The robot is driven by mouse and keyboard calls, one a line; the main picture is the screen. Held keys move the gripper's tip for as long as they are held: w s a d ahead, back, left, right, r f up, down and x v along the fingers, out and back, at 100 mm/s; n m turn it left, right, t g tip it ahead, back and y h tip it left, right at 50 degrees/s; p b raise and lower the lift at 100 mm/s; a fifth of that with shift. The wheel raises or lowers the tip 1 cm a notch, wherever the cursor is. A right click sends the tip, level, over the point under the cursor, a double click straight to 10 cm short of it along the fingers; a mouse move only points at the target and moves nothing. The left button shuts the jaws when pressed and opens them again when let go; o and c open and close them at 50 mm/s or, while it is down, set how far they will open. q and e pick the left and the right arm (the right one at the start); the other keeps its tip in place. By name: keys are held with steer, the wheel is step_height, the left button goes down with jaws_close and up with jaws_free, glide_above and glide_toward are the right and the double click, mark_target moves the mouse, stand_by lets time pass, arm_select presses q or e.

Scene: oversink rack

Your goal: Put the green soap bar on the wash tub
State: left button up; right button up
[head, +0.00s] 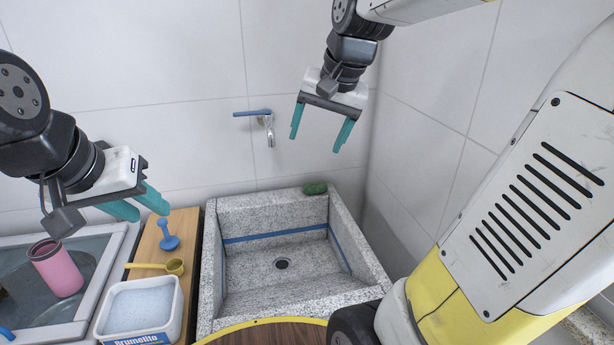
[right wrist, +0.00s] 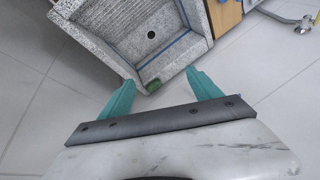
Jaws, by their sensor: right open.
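The green soap bar (head: 315,188) lies on the back rim of the speckled stone wash tub (head: 210,270), close to the back right corner. My right gripper (head: 321,142) is open and empty, pointing down above the soap and apart from it. In the right wrist view the soap bar (right wrist: 153,86) shows on the tub's rim (right wrist: 95,50), between the two teal fingers (right wrist: 155,88). My left gripper (head: 150,212) is at the left, above the counter, with its teal fingers apart and nothing seen between them.
A tap (head: 268,125) sticks out from the wall behind the tub. Left of the tub, a wooden board (head: 148,245) holds a blue tool (head: 168,240) and a yellow scoop (head: 172,267). The tub's inside is empty.

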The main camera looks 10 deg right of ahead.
steer(key=s+a+f+n, duration=0.1)
steer(key=s+f+n, duration=0.1)
steer(key=s, duration=0.4)
steer(key=s+a+f+n+t, duration=0.1)
steer(key=s+f+n, duration=0.1)
steer(key=s, duration=0.4)
steer(key=shift+a+n+t, duration=0.3)
steer(key=shift+n, duration=0.2)
